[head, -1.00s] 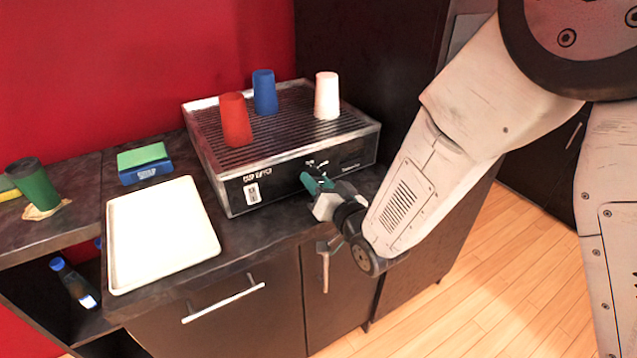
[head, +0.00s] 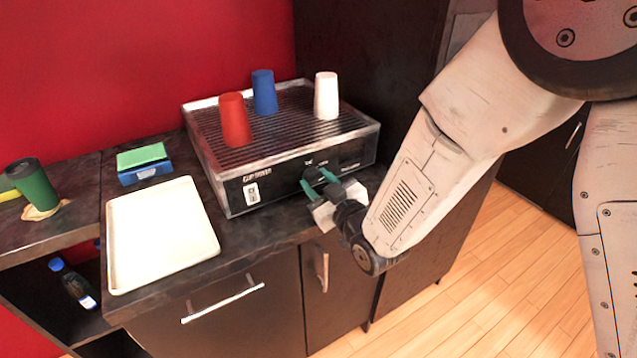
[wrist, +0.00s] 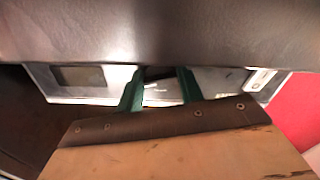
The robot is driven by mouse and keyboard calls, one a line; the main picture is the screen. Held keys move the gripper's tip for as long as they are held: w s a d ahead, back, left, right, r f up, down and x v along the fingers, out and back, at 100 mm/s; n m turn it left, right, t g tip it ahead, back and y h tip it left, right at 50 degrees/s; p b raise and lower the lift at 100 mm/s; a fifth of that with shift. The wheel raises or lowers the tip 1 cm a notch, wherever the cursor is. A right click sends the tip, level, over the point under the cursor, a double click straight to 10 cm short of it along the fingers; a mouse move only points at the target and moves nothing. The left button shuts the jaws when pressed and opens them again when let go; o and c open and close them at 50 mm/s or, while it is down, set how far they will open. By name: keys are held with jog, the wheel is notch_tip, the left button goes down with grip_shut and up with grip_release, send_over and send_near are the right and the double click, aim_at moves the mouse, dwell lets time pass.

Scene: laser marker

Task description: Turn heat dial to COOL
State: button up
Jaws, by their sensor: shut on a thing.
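The machine (head: 290,185) with the heat dial on its front stands on the dark counter. My gripper (head: 318,180) is at the right half of its front panel, with its two teal fingers side by side. The fingers are shut on the dark dial, which they mostly hide in the head view. In the wrist view, the dial (wrist: 158,73) shows as a dark shape between the fingertips of my gripper (wrist: 161,78), against the pale panel (wrist: 215,82). The dial's pointer and the COOL mark cannot be read.
Red (head: 235,120), blue (head: 264,92) and white (head: 326,96) cups stand on the machine's ribbed top. A white tray (head: 160,240) lies to its left, with a blue box and green sponge (head: 142,157) behind. A green cup (head: 33,186) stands at far left. Cabinet handles project below.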

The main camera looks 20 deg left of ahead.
jog(key=shift+n, duration=0.6)
jog(key=o, duration=1)
jog(key=v, duration=0.7)
jog(key=shift+s+d, duration=0.25)
jog(key=shift+w, duration=0.1)
